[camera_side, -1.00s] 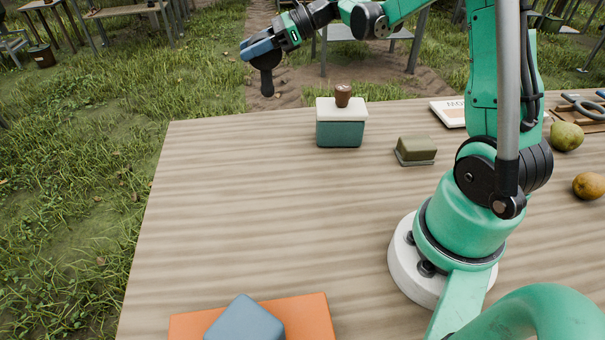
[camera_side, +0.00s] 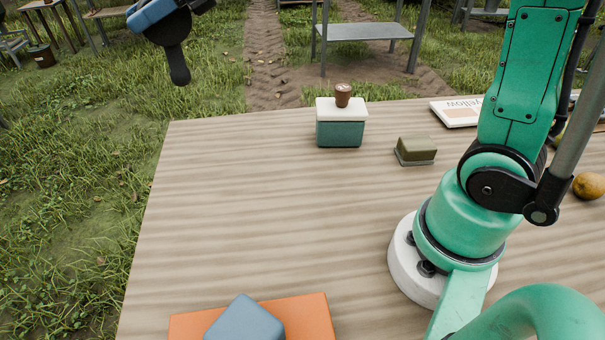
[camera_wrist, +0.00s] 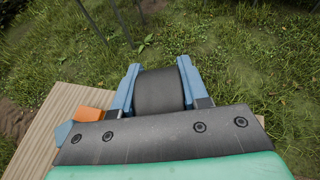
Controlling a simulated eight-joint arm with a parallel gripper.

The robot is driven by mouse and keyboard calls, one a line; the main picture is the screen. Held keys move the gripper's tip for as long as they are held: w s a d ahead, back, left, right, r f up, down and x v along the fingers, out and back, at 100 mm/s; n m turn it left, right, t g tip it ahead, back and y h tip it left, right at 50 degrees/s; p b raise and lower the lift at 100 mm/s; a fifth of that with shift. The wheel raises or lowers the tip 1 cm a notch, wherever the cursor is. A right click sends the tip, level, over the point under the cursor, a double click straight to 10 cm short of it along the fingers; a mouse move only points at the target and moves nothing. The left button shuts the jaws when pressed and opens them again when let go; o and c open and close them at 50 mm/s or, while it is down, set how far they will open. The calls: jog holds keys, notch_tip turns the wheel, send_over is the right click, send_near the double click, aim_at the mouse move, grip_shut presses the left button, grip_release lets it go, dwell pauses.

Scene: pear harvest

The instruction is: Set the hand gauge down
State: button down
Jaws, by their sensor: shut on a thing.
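My gripper (camera_side: 152,14) is at the upper left of the side view, above the grass beyond the table's left edge. It is shut on the hand gauge (camera_side: 176,60), a dark grey piece with a rounded stem hanging down. In the wrist view the gauge shows as a dark curved body (camera_wrist: 158,92) between my two blue fingers (camera_wrist: 160,76). The gauge is up in the air, apart from the table (camera_side: 250,205). Its upper part is hidden by the fingers.
An orange pad (camera_side: 307,318) with a blue-grey block (camera_side: 243,322) lies at the table's front left. A teal box with a white top and brown knob (camera_side: 340,132), an olive block (camera_side: 416,148) and a booklet (camera_side: 458,111) stand at the back. The table's middle left is clear.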

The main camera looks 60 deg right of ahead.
jog(key=a+f, duration=0.2)
jog(key=f, duration=0.8)
jog(key=s+a+f, duration=0.1)
jog(key=a+f, duration=0.1)
jog(key=f, duration=0.8)
jog(key=shift+n+g+y, duration=0.3)
jog(key=shift+n, duration=0.1)
jog(key=shift+s+f, duration=0.1)
jog(key=shift+f, duration=0.05)
jog(key=shift+c, duration=2.2)
grip_release()
